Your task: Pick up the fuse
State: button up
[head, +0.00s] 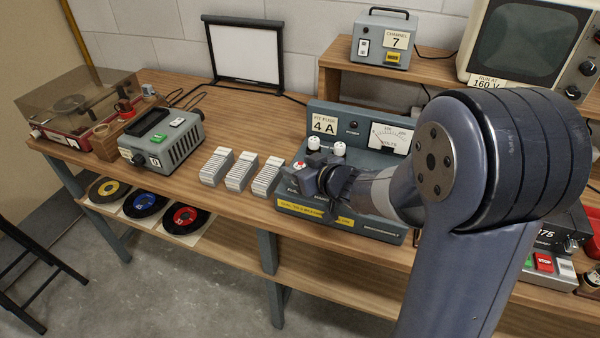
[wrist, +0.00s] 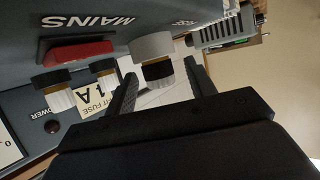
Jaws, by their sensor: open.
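The bench unit (head: 375,160) has a "4 A" fuse label, a meter and white-capped posts (head: 339,149). In the wrist view, two white-ended, dark-banded posts (wrist: 60,98) stand on its panel. A grey and black round piece (wrist: 157,68) is between and just beyond my jaws; I cannot tell for certain which piece is the fuse. My gripper (wrist: 160,84) is open and seems empty. In the head view, my gripper (head: 325,180) is low over the unit's front left, and my wrist hides part of the panel.
A red switch (wrist: 78,52) marked MAINS is beside the posts. Several white ribbed blocks (head: 240,172) stand left of the unit. A grey device (head: 175,145) and a record player (head: 80,105) are farther left. Bare wooden bench (head: 245,120) lies behind the blocks.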

jog(key=shift+w+a+f, duration=0.1)
jog(key=shift+w+a, duration=0.05)
jog(key=shift+c, duration=0.5)
jog(key=c, duration=1)
jog(key=shift+o, duration=0.2)
